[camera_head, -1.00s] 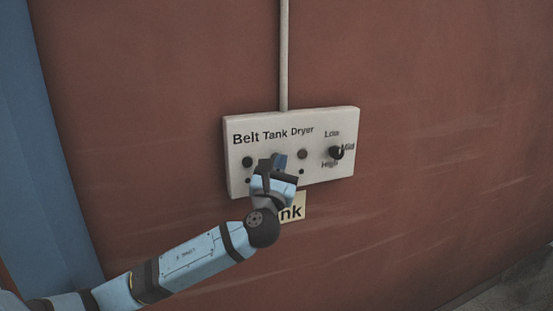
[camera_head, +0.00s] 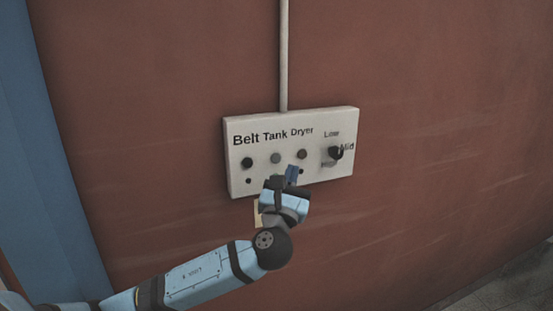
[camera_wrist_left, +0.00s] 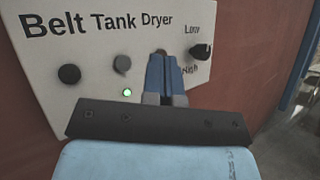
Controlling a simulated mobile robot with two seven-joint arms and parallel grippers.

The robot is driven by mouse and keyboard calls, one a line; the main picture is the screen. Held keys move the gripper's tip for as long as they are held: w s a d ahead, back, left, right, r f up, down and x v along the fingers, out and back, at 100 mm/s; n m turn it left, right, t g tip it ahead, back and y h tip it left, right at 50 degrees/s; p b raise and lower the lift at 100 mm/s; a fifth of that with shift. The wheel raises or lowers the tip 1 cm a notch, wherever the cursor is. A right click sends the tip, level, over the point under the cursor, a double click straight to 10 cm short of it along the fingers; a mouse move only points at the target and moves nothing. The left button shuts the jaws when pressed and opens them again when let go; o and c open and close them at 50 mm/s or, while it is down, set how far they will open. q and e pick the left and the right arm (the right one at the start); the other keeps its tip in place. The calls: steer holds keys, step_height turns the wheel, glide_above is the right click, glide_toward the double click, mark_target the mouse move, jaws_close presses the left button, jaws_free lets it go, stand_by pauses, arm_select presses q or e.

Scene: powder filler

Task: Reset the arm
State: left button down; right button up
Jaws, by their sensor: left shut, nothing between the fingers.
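My left gripper (camera_head: 292,174) is shut and empty in front of the lower part of the white control panel (camera_head: 318,120). It also shows in the left wrist view (camera_wrist_left: 160,62), where its blue fingers partly cover the button under "Dryer". The panel has dark Belt (camera_head: 247,163), grey-green Tank (camera_head: 276,158) and dark Dryer (camera_head: 302,154) buttons. A small green light (camera_wrist_left: 127,92) glows below the Tank button in the left wrist view. I cannot tell whether the fingers touch the panel. My right gripper is out of view.
A black knob (camera_head: 336,153) with Low, Mid and High marks sits at the panel's right. A pale label (camera_head: 258,214) under the panel is mostly hidden by my arm. A conduit (camera_head: 284,55) runs up the red-brown wall. A blue post (camera_head: 45,150) stands at the left.

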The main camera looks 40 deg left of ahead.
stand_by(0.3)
arm_select(q)
steer(key=s+d+f+n+g+h+p, duration=0.25)
steer(key=f+n, duration=0.25)
steer(key=f, duration=0.3)
steer(key=s+d+f+n+g+h+p, duration=0.2)
steer(key=d+f+n+h, duration=0.15)
steer(key=f, duration=0.45)
steer(key=s+d+f+n+g+h+p, duration=0.25)
steer(key=f+n, duration=0.25)
steer(key=f, duration=0.4)
steer(key=s+d+f+n+g+h+p, duration=0.1)
steer(key=s+d+f+n+g, duration=0.1)
steer(key=s+f+n, duration=0.3)
steer(key=s+d+f+n+g+h+p, duration=0.2)
steer(key=s+d+f+n, duration=0.2)
steer(key=s+n, duration=0.9)
step_height(320, 180, down, 3)
steer(key=shift+r, duration=0.2)
steer(key=shift+w, duration=0.1)
